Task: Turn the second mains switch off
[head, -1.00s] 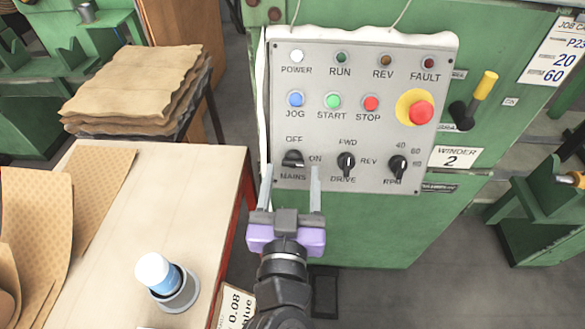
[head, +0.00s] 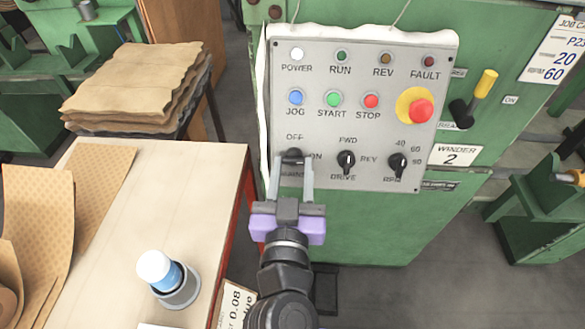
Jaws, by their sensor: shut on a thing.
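The mains switch (head: 293,155) is a black rotary knob at the lower left of the grey control panel (head: 385,125), between the OFF and ON labels. The panel is on the green machine marked Winder 2. My gripper (head: 292,162) is at the knob, its two grey fingers coming up from below on either side of it. The fingers are shut on the knob. They hide part of the MAINS label and the knob's lower edge, so I cannot tell its exact angle.
The drive knob (head: 346,161) and the RPM knob (head: 397,163) sit to the right on the same panel. A red emergency button (head: 421,110) and a yellow-handled brake lever (head: 482,90) are farther right. A wooden table (head: 130,225) with a white-and-blue can (head: 160,270) stands left.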

